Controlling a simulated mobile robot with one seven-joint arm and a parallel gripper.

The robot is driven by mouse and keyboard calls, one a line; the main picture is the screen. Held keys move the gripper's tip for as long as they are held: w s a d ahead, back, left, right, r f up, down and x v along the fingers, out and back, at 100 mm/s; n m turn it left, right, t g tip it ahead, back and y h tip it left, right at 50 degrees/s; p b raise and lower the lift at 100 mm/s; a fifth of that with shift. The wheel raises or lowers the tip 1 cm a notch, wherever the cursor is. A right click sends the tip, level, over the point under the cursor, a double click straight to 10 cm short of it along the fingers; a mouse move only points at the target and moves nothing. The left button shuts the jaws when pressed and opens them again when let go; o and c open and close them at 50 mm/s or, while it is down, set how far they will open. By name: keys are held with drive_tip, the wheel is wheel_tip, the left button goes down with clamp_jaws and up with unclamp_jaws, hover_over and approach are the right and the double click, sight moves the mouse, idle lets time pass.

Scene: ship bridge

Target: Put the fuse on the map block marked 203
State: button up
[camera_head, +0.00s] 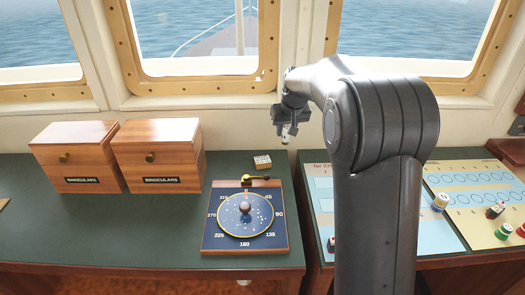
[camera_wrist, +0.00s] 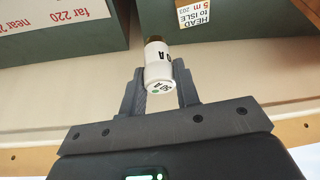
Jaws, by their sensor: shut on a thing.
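My gripper (camera_head: 290,128) is shut on a white fuse (camera_head: 285,139), held in the air in front of the window wall, above the back of the desk. In the wrist view the fuse (camera_wrist: 158,66) sits between the two fingers, with dark lettering on its side and a brownish end. The small map block (camera_head: 262,161) lies on the green desk, to the left of and below the gripper in the head view. In the wrist view the block (camera_wrist: 195,14) is at the top, its label reading HEAD to ISLE 5 m 203. The fuse and block are apart.
A compass board (camera_head: 210,243) with a knob lies just in front of the block. Two wooden binoculars boxes (camera_head: 158,155) stand to the left. A pale blue chart board (camera_head: 318,190) is partly behind my arm, and another board (camera_head: 470,180) with several fuses lies right.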

drive_tip(key=w+a+f, duration=0.1)
drive_tip(key=a, duration=0.1)
drive_tip(key=w+a+f, duration=0.1)
drive_tip(key=a+f, duration=0.1)
drive_tip(key=a, duration=0.1)
drive_tip(key=w+a+f, duration=0.1)
drive_tip(key=a+f, duration=0.1)
drive_tip(key=shift+a, duration=0.25)
drive_tip(key=shift+f, duration=1.9)
drive_tip(key=shift+f, duration=0.15)
drive_tip(key=o, duration=1)
drive_tip(key=a+v, duration=0.1)
drive_tip(key=v, duration=1.1)
drive_tip(key=s+d+r, duration=0.6)
drive_tip(key=s, duration=0.4)
drive_tip(key=s+d+f, duration=0.1)
drive_tip(key=s+d, duration=0.1)
drive_tip(key=s, duration=0.8)
drive_tip(key=s+d+f+m, duration=0.1)
drive_tip(key=s+d, duration=0.1)
drive_tip(key=s, duration=0.8)
drive_tip(key=s+d+f+m+t, duration=0.1)
drive_tip(key=s+d, duration=0.2)
drive_tip(key=s, duration=0.7)
drive_tip(key=shift+s+d+f+h, duration=0.1)
drive_tip(key=shift+f+h, duration=0.2)
drive_tip(key=shift+h, duration=0.1)
